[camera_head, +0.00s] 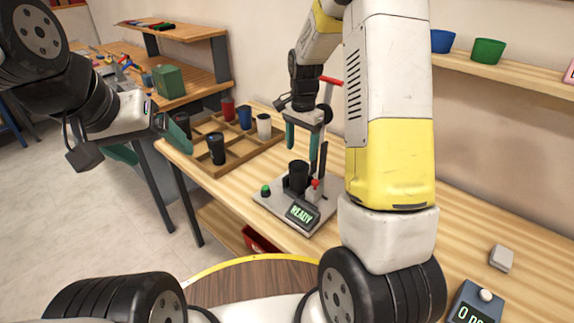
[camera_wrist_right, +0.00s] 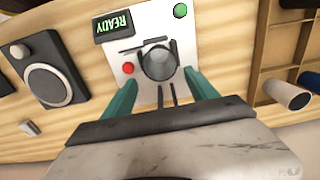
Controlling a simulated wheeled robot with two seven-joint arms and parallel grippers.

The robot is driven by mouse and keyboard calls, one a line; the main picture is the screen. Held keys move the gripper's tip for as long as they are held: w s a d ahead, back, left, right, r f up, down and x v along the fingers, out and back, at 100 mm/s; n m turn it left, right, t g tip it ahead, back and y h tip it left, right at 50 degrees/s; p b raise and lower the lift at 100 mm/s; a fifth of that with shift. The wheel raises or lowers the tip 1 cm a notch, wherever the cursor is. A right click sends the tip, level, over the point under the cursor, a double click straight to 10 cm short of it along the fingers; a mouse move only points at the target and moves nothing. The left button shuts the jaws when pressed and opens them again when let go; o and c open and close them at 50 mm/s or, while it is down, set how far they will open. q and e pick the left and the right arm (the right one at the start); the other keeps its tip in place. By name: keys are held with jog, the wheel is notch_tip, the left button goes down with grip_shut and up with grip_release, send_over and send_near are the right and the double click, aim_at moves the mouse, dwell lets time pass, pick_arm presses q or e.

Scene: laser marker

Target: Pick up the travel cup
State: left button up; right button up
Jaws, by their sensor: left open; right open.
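A dark travel cup (camera_head: 298,176) stands upright in the fixture of the laser marker (camera_head: 293,208), whose display reads READY. In the right wrist view the cup (camera_wrist_right: 159,63) shows from above, between the fingertips. My right gripper (camera_head: 302,147) is open above the cup, its teal fingers apart and empty. In the right wrist view the right gripper (camera_wrist_right: 160,82) has one finger on each side of the cup; I cannot tell any contact. My left gripper (camera_head: 163,156) is open and empty, off the table's left end. Another dark cup (camera_head: 216,148) stands in the wooden tray.
The divided wooden tray (camera_head: 240,158) also holds a red cup (camera_head: 228,109), a blue cup (camera_head: 245,117) and a white cup (camera_head: 264,126). The marker has a red button (camera_wrist_right: 128,68) and a green button (camera_head: 265,191). A scale (camera_head: 474,307) stands at the front right.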

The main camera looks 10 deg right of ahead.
aim_at(299, 169)
jog(key=f, duration=0.8)
jog(key=shift+s+a+f, duration=0.15)
jog(key=shift+a+f, duration=0.1)
jog(key=shift+a, duration=0.1)
jog(key=c, duration=0.6)
